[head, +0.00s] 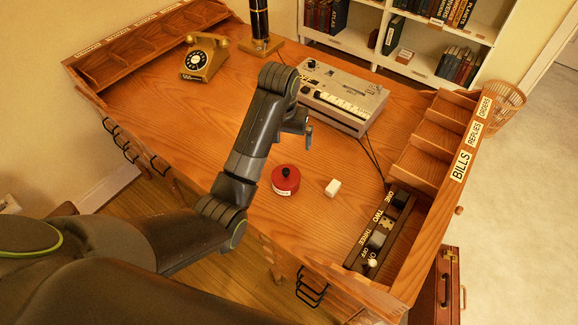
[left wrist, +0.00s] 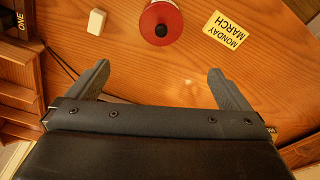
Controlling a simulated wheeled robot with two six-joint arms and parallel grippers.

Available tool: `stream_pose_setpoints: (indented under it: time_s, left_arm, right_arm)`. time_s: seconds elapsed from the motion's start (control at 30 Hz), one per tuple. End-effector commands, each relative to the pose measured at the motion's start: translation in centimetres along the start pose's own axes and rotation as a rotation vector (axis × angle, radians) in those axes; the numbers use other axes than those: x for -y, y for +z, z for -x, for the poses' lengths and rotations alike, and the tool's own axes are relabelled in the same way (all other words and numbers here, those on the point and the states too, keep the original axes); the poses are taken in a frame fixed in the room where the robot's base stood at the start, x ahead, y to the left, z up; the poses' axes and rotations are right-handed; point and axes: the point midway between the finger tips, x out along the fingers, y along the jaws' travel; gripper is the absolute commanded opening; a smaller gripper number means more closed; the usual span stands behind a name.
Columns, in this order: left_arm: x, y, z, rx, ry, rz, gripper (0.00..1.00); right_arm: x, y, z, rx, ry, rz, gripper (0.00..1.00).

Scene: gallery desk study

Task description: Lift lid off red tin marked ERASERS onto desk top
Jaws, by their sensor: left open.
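The round red tin (head: 285,180) stands on the desk top, with a pale label on its side too small to read. Its red lid with a black knob (head: 286,172) appears to be on it. In the left wrist view the lid (left wrist: 150,18) is at the top edge, partly cut off, with its knob (left wrist: 161,31) facing the camera. My left gripper (head: 306,134) is above the desk, beyond the tin in the head view. In the left wrist view its two fingers (left wrist: 157,72) are wide apart, with nothing between them. My right gripper is not in view.
A white block (head: 333,187) lies right of the tin. A yellow card (left wrist: 225,30) reading MONDAY MARCH lies near it. A switch box (head: 380,230), a grey keyed machine (head: 341,98) and a yellow telephone (head: 204,58) stand around. Desk left of my arm is clear.

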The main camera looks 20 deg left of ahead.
Motion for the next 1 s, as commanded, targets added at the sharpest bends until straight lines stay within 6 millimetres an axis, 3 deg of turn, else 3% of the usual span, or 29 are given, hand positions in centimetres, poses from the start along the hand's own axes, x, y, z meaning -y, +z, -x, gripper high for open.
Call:
stream_pose_setpoints:
  time_s: [0.2, 0.4, 0.6, 0.73, 1.0]
  left_arm:
    - [0.0, 0.1, -2.9, 0.001, 0.0, 0.0, 1.0]
    - [0.1, 0.1, -6.8, 0.007, -0.001, 0.001, 1.0]
    - [0.1, 0.0, -10.4, 0.003, -0.001, 0.0, 1.0]
    - [0.1, 0.0, -11.6, 0.002, 0.0, 0.0, 1.0]
    - [0.1, 0.0, -13.2, 0.004, -0.001, 0.0, 1.0]
  right_arm:
    - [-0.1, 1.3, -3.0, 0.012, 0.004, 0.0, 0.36]
    - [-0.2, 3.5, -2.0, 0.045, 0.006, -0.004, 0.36]
    - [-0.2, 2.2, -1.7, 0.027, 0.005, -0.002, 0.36]
    - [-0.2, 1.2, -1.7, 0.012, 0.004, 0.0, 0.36]
    - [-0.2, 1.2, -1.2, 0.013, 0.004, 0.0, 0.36]
